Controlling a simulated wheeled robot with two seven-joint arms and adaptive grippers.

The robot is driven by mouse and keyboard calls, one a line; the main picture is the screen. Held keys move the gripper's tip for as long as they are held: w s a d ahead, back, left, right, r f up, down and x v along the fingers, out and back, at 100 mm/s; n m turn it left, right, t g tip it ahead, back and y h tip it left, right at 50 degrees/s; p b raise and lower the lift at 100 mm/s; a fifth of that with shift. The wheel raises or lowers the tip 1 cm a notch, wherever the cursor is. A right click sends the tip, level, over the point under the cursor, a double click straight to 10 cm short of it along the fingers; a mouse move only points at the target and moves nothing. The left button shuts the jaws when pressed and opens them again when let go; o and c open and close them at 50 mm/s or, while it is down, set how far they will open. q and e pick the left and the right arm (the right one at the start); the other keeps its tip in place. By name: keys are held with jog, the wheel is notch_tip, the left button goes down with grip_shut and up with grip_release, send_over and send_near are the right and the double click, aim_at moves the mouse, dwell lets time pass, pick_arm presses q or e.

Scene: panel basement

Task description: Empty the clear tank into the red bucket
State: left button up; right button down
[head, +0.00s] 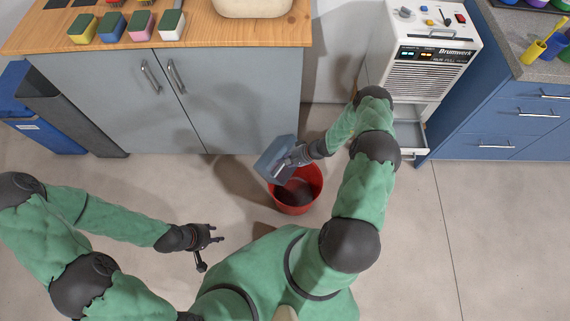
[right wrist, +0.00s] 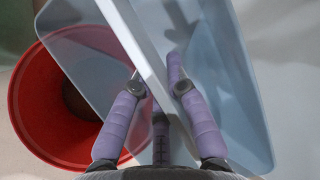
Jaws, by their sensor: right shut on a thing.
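The clear tank (head: 272,158), a bluish see-through container, is held tilted over the left rim of the red bucket (head: 318,188). My right gripper (head: 292,163) is shut on the tank's wall or edge. In the right wrist view the fingers (right wrist: 155,85) close on a pale edge of the tank (right wrist: 225,75), and the red bucket (right wrist: 28,100) shows below and left, partly through it. The bucket stands on the floor with something dark in its bottom. Whether liquid is in the tank I cannot tell. My left gripper (head: 215,240) is open and empty above the floor at lower left.
A grey cabinet (head: 220,110) with a wooden top stands behind the bucket, with sponges (head: 140,25) on it. The floor left of the bucket is clear.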

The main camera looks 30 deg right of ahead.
jog(key=shift+w+r+g+h, duration=0.15)
jog(key=shift+g+h, duration=0.35)
jog(key=shift+g, duration=0.5)
jog(key=shift+m+g+h, duration=0.3)
jog(key=shift+m+g, duration=0.1)
jog(key=shift+g, duration=0.1)
jog(key=shift+f+g+h, duration=0.2)
jog(key=shift+g+h, duration=0.2)
jog(key=shift+g, duration=0.3)
jog(key=shift+s+f+m+g+h, duration=0.2)
jog(key=shift+f+g+h, duration=0.15)
jog(key=shift+g, duration=0.25)
jog(key=shift+s+f+m+g+h, duration=0.1)
jog(key=shift+f+m+g+h, duration=0.2)
jog(key=shift+g, duration=0.3)
jog(key=shift+d+r, duration=0.15)
jog(key=shift+r, duration=0.1)
jog(key=shift+r+p, duration=1.45)
jog(key=shift+r, duration=0.85)
